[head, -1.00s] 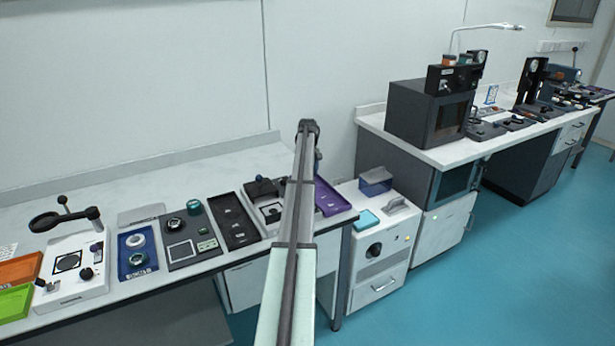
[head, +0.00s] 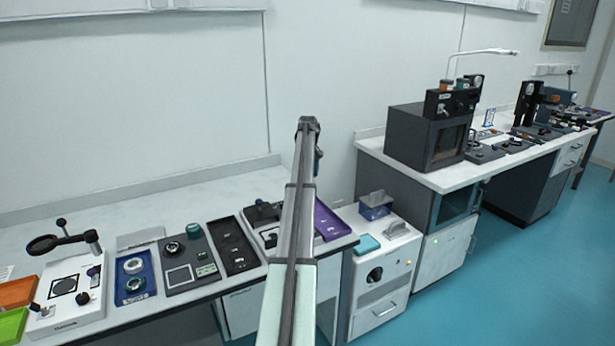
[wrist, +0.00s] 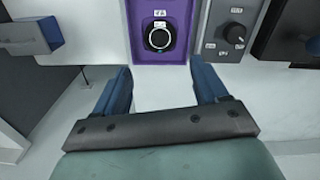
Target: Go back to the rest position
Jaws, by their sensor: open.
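My gripper (wrist: 163,88) shows in the wrist view with its two blue fingers spread apart and nothing between them. Beyond the fingertips is a purple tray (wrist: 180,51) holding a round dark part with a pale ring (wrist: 160,38). In the head view my arm stretches forward over the right end of the left bench. The gripper's fingers cannot be made out there. The purple tray (head: 328,222) shows just right of the arm.
The left bench (head: 150,198) carries a magnifier stand (head: 62,243), a blue tray (head: 135,290), a dark tray (head: 238,256) and other parts. A white cabinet (head: 378,282) stands right of it. The right bench bears a dark oven-like box (head: 425,135). Blue floor (head: 500,290) is open.

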